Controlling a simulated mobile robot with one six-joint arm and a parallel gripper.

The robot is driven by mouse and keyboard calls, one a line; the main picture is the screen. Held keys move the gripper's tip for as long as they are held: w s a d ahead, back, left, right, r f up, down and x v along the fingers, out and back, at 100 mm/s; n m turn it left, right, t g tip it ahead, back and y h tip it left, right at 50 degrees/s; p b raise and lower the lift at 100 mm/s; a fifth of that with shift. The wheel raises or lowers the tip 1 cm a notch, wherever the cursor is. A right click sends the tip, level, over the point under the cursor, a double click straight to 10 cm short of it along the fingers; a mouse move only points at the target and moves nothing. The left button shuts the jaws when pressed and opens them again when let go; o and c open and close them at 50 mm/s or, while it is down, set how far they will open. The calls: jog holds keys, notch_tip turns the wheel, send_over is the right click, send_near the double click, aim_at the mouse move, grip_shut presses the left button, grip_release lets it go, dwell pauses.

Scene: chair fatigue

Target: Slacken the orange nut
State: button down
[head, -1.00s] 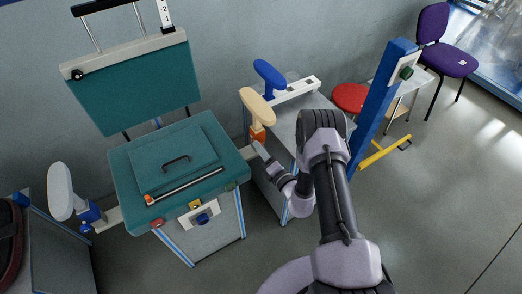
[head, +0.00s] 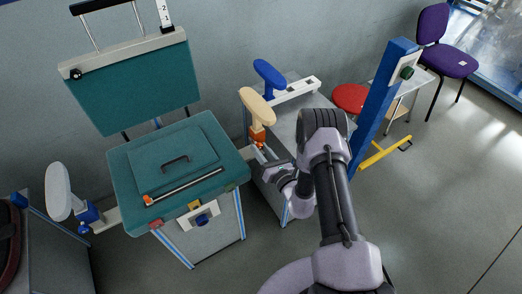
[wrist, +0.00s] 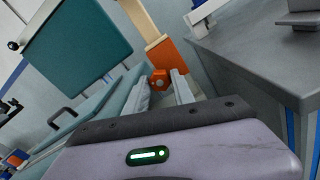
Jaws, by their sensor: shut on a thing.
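The orange nut (wrist: 159,80) is a small faceted knob with a darker centre, seen in the wrist view between the tips of my gripper (wrist: 161,86). It is at the lower side of an orange block (wrist: 167,56), which sits under a beige armrest pad (head: 256,107). In the head view the nut (head: 261,146) is a small orange spot just below the block. My gripper (head: 261,154) reaches it from below right, its two pale fingers shut on the nut. The nut's sides at the fingertips are partly hidden.
The teal chair seat (head: 175,165) with a rod and handle on it is left of my gripper. A grey cabinet (head: 305,122) with a blue pad on top stands close on the right. A blue post (head: 381,103) stands farther right. Open floor lies at the right.

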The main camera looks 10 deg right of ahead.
jog(key=shift+n, duration=0.3)
dwell(0.4)
jog(key=c, duration=1.1)
grip_release()
jog(key=shift+o, duration=0.2)
jog(key=p+v, duration=0.4)
jog(key=v, duration=1.3)
jog(key=shift+s+p, duration=0.2)
jog(key=shift+p, duration=0.2)
